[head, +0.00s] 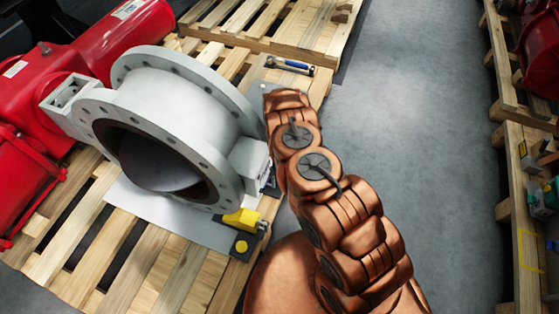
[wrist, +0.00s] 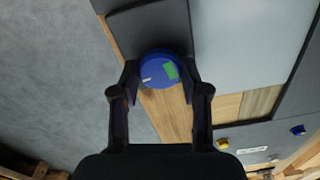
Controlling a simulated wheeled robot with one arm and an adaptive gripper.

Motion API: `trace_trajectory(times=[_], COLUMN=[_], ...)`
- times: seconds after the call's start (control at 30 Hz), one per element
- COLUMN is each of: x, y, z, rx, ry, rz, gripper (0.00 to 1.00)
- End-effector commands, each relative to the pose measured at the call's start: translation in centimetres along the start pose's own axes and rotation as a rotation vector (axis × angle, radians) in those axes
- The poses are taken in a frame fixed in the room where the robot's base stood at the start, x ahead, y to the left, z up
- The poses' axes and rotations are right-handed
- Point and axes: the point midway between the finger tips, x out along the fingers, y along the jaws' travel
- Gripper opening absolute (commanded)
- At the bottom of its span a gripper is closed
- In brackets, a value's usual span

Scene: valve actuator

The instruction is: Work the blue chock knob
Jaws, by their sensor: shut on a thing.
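The blue chock knob (wrist: 158,71) shows near the top middle of the wrist view. It is round, with a green patch on its right side and a short white mark at its left. My gripper (wrist: 160,79) is shut on it, with one black finger at each side of the knob. In the head view my copper arm reaches to beside the grey flanged valve body (head: 185,100). There the knob and my gripper's fingers are hidden.
The valve and its red actuator (head: 130,38) lie on a wooden pallet (head: 110,255). Bare concrete floor (head: 410,110) is clear to the right, before another pallet.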

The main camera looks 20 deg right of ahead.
Motion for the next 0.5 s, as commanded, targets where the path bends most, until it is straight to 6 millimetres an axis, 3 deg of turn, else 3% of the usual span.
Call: trace_trajectory(times=[0.47,0.5], x=[0.05,0.05], y=[0.15,0.15], z=[0.01,0.01], rx=[0.013,0.013], ry=[-0.002,-0.002], rz=[0.002,0.002], gripper=[0.11,0.5])
